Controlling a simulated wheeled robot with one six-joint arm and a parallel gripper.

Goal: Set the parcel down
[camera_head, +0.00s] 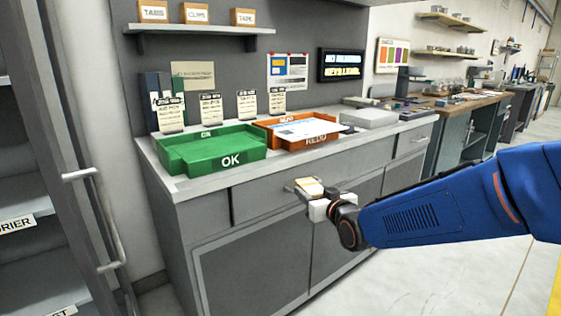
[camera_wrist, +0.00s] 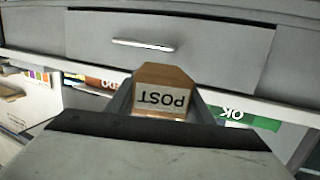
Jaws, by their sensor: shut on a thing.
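The parcel (camera_head: 309,186) is a small tan-brown box. It also shows in the wrist view (camera_wrist: 165,76), with a white label reading POST upside down. My gripper (camera_head: 317,203) is shut on it, with a finger on each side in the wrist view (camera_wrist: 160,101). It holds the parcel in the air in front of the grey counter's drawers, below the level of the worktop. The parcel's underside is hidden. An open shelf unit (camera_head: 38,259) stands at the left edge, with a partly cut-off label ending in RIER (camera_head: 16,224) and a lower one ending in ST (camera_head: 62,312).
The counter (camera_head: 180,188) carries a green OK tray (camera_head: 210,158) and an orange REDO tray (camera_head: 316,142) with papers. A wall shelf (camera_head: 200,29) holds several small boxes. Floor at right is clear.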

